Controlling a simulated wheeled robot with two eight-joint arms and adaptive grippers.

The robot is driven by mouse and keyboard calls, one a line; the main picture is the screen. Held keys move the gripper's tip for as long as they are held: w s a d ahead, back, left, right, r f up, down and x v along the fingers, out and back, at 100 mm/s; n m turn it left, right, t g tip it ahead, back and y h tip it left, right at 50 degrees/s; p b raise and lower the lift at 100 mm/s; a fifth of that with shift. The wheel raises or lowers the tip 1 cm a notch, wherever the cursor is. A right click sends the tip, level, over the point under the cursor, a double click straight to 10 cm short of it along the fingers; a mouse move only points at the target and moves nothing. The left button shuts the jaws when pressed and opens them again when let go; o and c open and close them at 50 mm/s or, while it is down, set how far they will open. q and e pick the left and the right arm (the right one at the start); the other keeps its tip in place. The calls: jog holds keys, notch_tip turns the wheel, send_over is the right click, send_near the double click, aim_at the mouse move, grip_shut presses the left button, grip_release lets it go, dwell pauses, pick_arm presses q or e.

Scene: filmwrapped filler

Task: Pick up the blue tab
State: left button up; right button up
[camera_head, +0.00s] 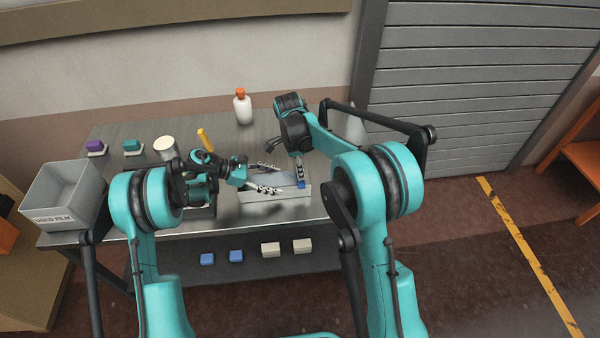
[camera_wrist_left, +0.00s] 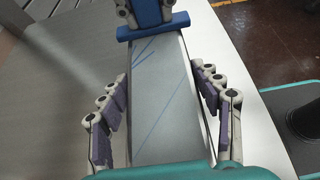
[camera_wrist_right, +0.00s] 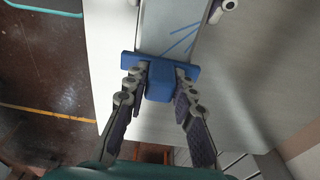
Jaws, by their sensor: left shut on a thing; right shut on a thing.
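The blue tab (camera_wrist_right: 160,82) has a raised grip and a wider crossbar, and sits at the end of a grey slab (camera_wrist_right: 165,25) with blue streaks. My right gripper (camera_wrist_right: 160,75) is shut on the raised grip, one finger on each side. The tab also shows at the top of the left wrist view (camera_wrist_left: 146,30), between the right fingertips, and in the head view (camera_head: 301,185). My left gripper (camera_wrist_left: 162,78) is shut on the long sides of the slab, which also shows in the head view (camera_head: 268,179). The pale block (camera_head: 275,198) lies around or under the slab.
A grey bin marked USED FILM (camera_head: 62,195) stands at the table's left. A white bottle with an orange cap (camera_head: 242,107), a yellow upright piece (camera_head: 205,139), a pale cylinder (camera_head: 166,148), and purple (camera_head: 95,146) and teal (camera_head: 132,145) blocks stand farther back.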

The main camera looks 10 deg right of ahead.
jog(key=r, duration=0.9)
jog(key=shift+a, duration=0.25)
grip_shut()
jog(key=a+f, duration=0.2)
jog(key=a, duration=0.6)
jog(key=s+a+r, duration=0.6)
jog(key=s+r, duration=0.2)
jog(key=r, duration=0.3)
jog(key=shift+a, duration=0.3)
pick_arm(q)
jog(key=o, duration=1.7)
